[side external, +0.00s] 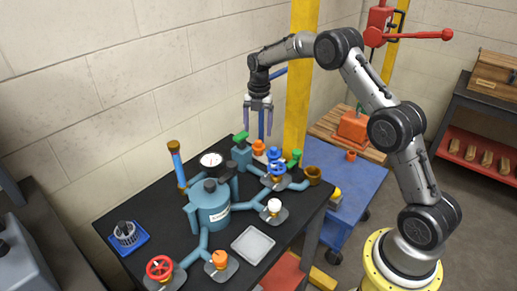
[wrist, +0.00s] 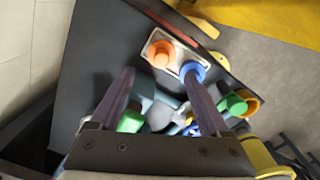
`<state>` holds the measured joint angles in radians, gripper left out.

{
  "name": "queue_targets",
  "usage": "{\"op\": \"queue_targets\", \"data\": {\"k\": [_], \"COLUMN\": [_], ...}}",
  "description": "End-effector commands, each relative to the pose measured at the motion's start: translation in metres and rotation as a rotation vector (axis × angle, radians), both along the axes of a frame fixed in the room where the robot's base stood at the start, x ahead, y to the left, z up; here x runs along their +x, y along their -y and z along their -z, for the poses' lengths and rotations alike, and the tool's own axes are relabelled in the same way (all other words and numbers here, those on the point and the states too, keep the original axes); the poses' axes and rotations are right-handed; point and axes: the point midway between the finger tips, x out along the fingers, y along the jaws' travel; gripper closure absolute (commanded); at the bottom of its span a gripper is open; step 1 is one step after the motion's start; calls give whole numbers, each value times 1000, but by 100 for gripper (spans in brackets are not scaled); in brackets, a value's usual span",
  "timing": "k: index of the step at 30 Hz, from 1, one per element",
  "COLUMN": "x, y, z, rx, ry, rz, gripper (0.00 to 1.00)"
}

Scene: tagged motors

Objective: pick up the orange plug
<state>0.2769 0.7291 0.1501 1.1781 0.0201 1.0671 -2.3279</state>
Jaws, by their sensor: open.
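An orange plug (side external: 259,147) sits at the back of the black table, below my gripper (side external: 258,132). In the wrist view an orange round top (wrist: 161,53) stands on a pale plate, ahead of my fingers and beside a blue round top (wrist: 192,71); it appears to be the same plug. My gripper (wrist: 160,72) is open, its two purple fingers apart, with nothing held between them. Another orange piece (side external: 219,259) sits on a square plate near the table's front. How the back plug is seated is too small to tell.
A blue tank (side external: 211,207) with pipes fills the table's middle. Around it stand a blue handwheel valve (side external: 276,160), a red handwheel (side external: 159,268), a gauge (side external: 211,160) and green-topped parts. An empty grey tray (side external: 253,245) lies at front. A blue cart (side external: 355,190) stands right.

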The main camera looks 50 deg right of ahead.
Motion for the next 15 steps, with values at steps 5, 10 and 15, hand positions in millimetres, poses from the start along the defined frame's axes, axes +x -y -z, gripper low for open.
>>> {"op": "queue_targets", "data": {"k": [5,10,15], "x": [1,1,0], "y": [0,1,6], "z": [22,31,55], "rx": [0,0,1], "ry": [0,1,-2], "rz": [-1,0,1], "gripper": [20,20,20]}}
